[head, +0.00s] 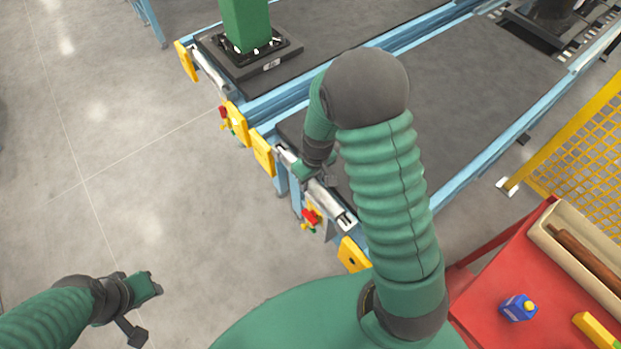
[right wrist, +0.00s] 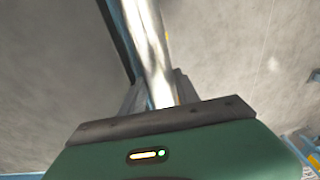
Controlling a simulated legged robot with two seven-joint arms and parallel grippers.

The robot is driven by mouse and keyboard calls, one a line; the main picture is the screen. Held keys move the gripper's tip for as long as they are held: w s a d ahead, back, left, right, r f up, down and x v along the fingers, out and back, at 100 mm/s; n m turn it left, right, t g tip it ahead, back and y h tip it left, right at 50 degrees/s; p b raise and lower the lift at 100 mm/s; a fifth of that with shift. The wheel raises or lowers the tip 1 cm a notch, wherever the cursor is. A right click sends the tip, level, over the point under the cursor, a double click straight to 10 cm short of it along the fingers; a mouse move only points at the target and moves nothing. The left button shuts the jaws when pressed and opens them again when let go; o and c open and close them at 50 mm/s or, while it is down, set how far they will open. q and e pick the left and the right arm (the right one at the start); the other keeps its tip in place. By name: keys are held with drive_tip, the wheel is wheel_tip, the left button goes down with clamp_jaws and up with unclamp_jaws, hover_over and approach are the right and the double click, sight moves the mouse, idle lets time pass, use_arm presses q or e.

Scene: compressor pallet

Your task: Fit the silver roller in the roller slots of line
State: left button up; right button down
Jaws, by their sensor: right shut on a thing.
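The silver roller (head: 328,204) is at the near end of the right-hand conveyor line (head: 470,85), close to its blue end frame. It also shows in the right wrist view (right wrist: 150,50), running up from the jaws. My right gripper (head: 310,176) is shut on the roller, towards its far end in the head view. My right arm covers part of the line behind. The roller slots are too small and partly hidden, so I cannot tell whether the roller ends sit in them. My left gripper (head: 148,288) is low at the left over bare floor, away from the line; its jaws are unclear.
Yellow end brackets (head: 262,153) and (head: 352,255) flank the line's end, with a red switch (head: 311,217) below the roller. A parallel line bears a green column (head: 246,25). A red table (head: 500,285) and yellow mesh fence (head: 580,140) stand right. The left floor is clear.

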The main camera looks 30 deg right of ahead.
sight(314, 185)
drive_tip(key=shift+f, duration=0.15)
drive_tip(key=c, duration=0.9)
unclamp_jaws()
drive_tip(key=shift+c, duration=0.2)
drive_tip(key=shift+o, duration=0.6)
drive_tip(key=shift+a, duration=0.1)
wheel_tip(314, 185, up, 17)
drive_tip(key=s+p, duration=0.2)
drive_tip(key=shift+p, duration=0.3)
drive_tip(key=shift+f, duration=0.15)
drive_tip(key=s+a+f+t, duration=0.1)
drive_tip(key=s+a+f, duration=0.2)
drive_tip(key=s+a, duration=0.4)
drive_tip(key=shift+s+a+f+m, duration=0.25)
drive_tip(key=shift+s+a+m, duration=0.05)
drive_tip(key=shift+m, duration=0.1)
